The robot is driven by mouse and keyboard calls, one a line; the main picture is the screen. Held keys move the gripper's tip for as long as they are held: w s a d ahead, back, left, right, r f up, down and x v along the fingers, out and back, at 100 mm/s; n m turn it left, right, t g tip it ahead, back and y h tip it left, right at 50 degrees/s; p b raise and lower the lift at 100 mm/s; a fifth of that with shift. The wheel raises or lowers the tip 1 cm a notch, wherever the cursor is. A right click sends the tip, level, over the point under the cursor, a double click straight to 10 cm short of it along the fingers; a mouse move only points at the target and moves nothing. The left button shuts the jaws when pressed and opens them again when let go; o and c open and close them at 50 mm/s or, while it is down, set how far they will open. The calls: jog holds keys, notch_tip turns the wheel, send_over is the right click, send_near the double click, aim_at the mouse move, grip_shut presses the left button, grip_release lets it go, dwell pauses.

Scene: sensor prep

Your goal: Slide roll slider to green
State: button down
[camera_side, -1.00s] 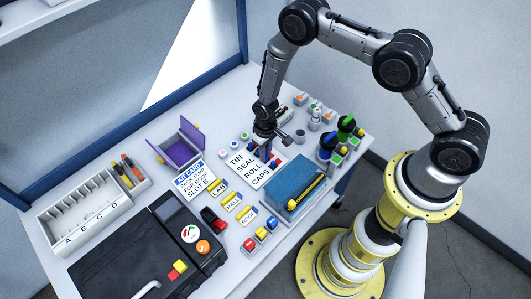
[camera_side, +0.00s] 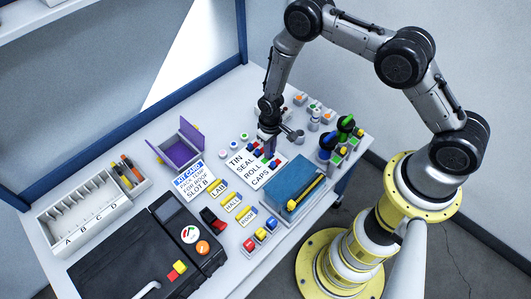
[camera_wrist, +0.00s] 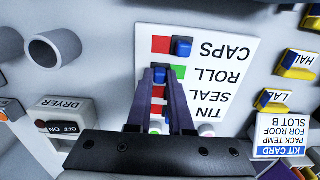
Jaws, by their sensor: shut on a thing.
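The white slider panel (camera_wrist: 225,50) with rows TIN, SEAL, ROLL and CAPS appears upside down in the wrist view and also shows in the side view (camera_side: 238,161). My gripper (camera_wrist: 160,74) is shut on the blue roll slider knob (camera_wrist: 160,74), with one dark finger on each side of it. A green patch (camera_wrist: 180,72) shows right of the knob in the ROLL row. In the CAPS row, a blue knob (camera_wrist: 182,46) sits at the right with red to its left. Red shows in the SEAL row; my fingers partly hide the SEAL and TIN rows.
A grey round tube (camera_wrist: 53,52) and a dryer switch box (camera_wrist: 62,118) stand to the left in the wrist view. Yellow label blocks (camera_wrist: 298,65) and a kit card (camera_wrist: 279,135) lie to the right.

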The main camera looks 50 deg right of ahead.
jog(key=shift+d, duration=0.45)
jog(key=c, duration=0.8)
grip_release()
jog(key=shift+a, duration=0.1)
jog(key=shift+r, duration=0.6)
notch_tip(320, 180, up, 13)
jog(key=shift+f, duration=0.15)
